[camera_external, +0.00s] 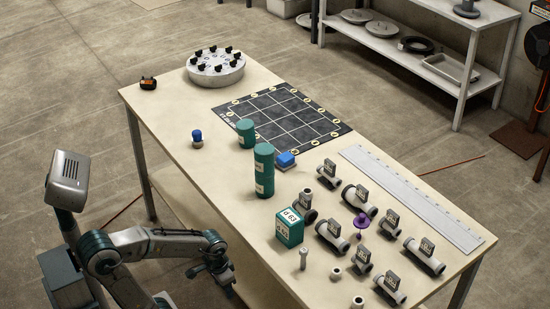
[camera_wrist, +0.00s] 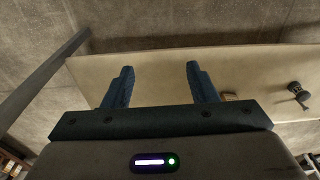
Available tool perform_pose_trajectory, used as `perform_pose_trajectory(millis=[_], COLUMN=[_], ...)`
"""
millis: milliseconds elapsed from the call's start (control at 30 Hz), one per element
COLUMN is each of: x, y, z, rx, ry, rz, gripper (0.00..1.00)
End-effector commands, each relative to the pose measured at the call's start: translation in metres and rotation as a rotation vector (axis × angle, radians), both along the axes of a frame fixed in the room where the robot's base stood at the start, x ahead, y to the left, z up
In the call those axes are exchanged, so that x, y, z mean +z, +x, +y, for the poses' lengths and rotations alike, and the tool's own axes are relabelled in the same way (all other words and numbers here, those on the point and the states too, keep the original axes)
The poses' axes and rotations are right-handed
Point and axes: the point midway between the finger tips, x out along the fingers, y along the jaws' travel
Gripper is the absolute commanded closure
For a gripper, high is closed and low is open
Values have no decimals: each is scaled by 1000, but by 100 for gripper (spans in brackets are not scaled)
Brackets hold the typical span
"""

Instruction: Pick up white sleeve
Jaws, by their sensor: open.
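Small pale pieces stand near the front edge of the table (camera_external: 178,135) in the external view. One is a short white sleeve-like cylinder (camera_external: 336,275), another is a similar short piece (camera_external: 358,302), and a taller pale post (camera_external: 303,259) stands to their left. I cannot tell for certain which is the white sleeve. My gripper (camera_external: 224,287) is beyond the table's front left edge, left of these pieces and apart from them. In the wrist view my gripper (camera_wrist: 160,82) has its two blue fingers spread wide with nothing between them. No white sleeve is clear there.
Grey pipe fittings with tags (camera_external: 332,234) crowd the table's right part, around a purple piece (camera_external: 361,222). A green box (camera_external: 289,228) and green cylinders (camera_external: 264,170) stand left of them. A dark grid mat (camera_external: 280,117) and round grey fixture (camera_external: 215,68) lie farther back.

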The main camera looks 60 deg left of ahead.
Motion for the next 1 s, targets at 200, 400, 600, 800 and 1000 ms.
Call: perform_pose_trajectory(millis=[200,400,600,800,1000], x=[0,41,101,165,225], y=[0,18,53,93,136], z=[0,-10,-33,-62,-98], rx=[0,79,265,466,672], ry=[0,-31,-100,-172,-225], rz=[0,-11,-19,-8,31], gripper=[48,48,48,48,48])
